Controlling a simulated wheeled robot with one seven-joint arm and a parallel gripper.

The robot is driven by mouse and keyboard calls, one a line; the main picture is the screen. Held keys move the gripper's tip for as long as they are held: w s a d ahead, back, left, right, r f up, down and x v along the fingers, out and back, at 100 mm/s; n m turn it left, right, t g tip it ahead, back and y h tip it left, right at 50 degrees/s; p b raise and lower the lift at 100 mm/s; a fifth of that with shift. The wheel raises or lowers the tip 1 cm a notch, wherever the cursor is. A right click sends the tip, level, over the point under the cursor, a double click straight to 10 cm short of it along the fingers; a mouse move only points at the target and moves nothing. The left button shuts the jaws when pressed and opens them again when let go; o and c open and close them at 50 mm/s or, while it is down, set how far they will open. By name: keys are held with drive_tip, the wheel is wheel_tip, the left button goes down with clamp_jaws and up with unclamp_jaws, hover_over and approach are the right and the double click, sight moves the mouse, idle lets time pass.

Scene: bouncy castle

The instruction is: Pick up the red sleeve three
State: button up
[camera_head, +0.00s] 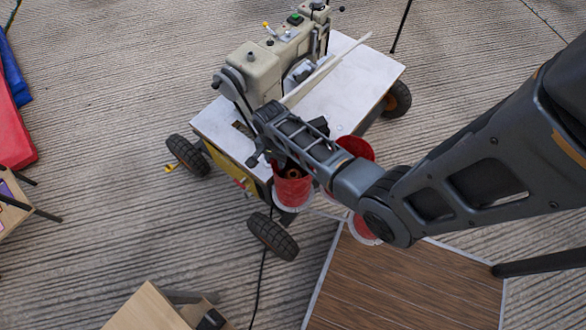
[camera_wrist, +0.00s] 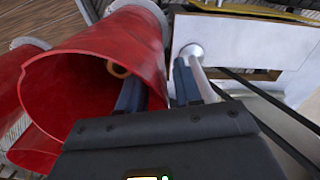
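Several red sleeves show, and I cannot tell which is number three. One red sleeve (camera_head: 292,190) hangs at the front edge of the machine cart, with a brown ring inside. What looks like the same sleeve fills the left of the wrist view (camera_wrist: 95,45), its wide mouth facing the camera. My gripper (camera_wrist: 157,80) is open. Its left finger is inside the sleeve mouth and its right finger is outside, with the sleeve wall between them. Contact is not clear. In the head view my arm hides much of the fingers. Another red sleeve (camera_head: 357,147) is partly behind my arm.
The wheeled cart (camera_head: 345,95) carries a beige machine (camera_head: 262,68) close to my wrist. A further red sleeve (camera_head: 362,232) sits below my arm. A pale rod (camera_wrist: 205,85) stands beside my right finger. A brown wooden panel (camera_head: 405,285) lies at front right.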

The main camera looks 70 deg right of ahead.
clamp_jaws()
idle(0.6)
